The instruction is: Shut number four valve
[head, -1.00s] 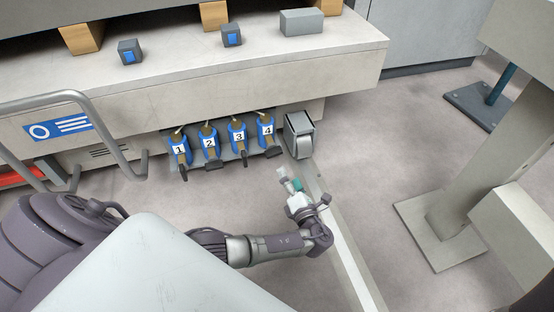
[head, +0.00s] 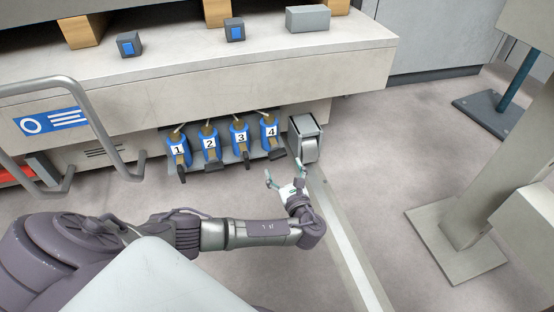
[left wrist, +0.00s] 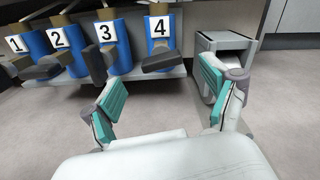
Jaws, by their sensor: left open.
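The number four valve (head: 269,132) is the rightmost of a row of blue numbered valves under the machine's bench. Its dark lever handle (head: 278,154) sticks out at the bottom, turned a little sideways. In the left wrist view the valve (left wrist: 160,38) stands upright with its dark handle (left wrist: 163,60) across its lower front. My left gripper (head: 285,174) is open and empty, in front of and below valve four, apart from it. In the left wrist view its teal-padded fingers (left wrist: 164,90) are spread wide, with the handle beyond the gap. My right gripper does not show.
Valves one (head: 177,149), two (head: 209,143) and three (head: 240,138) stand close to the left of valve four. A grey pedal-like box (head: 305,135) stands just right of it. A bent grey rail (head: 75,120) is at the left. The floor in front is clear.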

